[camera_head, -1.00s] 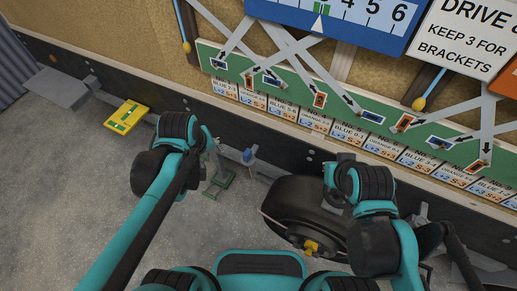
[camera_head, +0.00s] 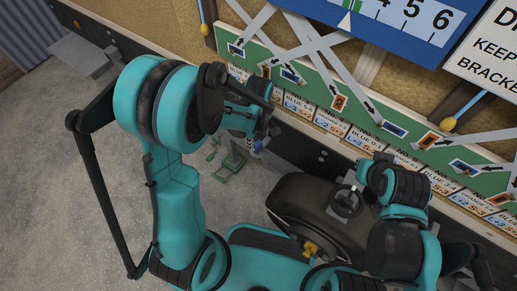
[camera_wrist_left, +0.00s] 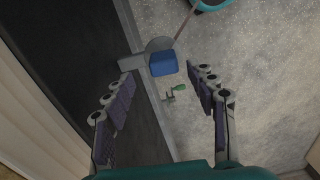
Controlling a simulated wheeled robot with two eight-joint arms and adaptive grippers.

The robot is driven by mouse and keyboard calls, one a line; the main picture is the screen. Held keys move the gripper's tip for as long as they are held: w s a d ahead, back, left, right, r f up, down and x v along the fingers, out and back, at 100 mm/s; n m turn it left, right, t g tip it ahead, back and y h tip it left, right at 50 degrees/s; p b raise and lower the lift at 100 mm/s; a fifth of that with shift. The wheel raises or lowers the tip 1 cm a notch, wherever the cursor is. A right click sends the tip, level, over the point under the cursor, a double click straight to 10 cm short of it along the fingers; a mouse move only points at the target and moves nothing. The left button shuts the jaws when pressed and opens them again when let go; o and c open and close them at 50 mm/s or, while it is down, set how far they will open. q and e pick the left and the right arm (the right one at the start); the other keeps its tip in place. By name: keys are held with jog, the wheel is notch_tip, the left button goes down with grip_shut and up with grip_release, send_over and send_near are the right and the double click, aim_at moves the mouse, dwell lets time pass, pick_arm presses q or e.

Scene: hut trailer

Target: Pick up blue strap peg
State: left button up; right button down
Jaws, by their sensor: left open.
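The blue strap peg (camera_wrist_left: 163,63) shows in the left wrist view as a blue block on a grey bracket at the dark rail. In the head view only a small part of the peg (camera_head: 258,145) shows, just below my left gripper (camera_head: 262,128). In the left wrist view my left gripper (camera_wrist_left: 160,80) is open and empty. Its fingers stand apart on either side, with the peg beyond them, between their tips in the picture. My right gripper (camera_head: 346,203) is over the black wheel; its finger opening is unclear.
The black wheel (camera_head: 300,199) stands right of the peg. A green stand (camera_head: 230,166) is on the floor left of the peg. The dark rail (camera_head: 300,151) runs along the wall below the green board (camera_head: 310,85). A grey plate (camera_head: 82,50) juts out far left.

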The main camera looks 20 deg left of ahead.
aim_at(258, 144)
pick_arm(q)
jog(key=f, duration=0.1)
jog(key=f+b, duration=0.1)
jog(key=f, duration=0.1)
jog(key=f+b, duration=0.1)
jog(key=shift+s+f, duration=0.25)
jog(key=shift+r, duration=0.1)
jog(key=shift+c, duration=0.3)
grip_shut()
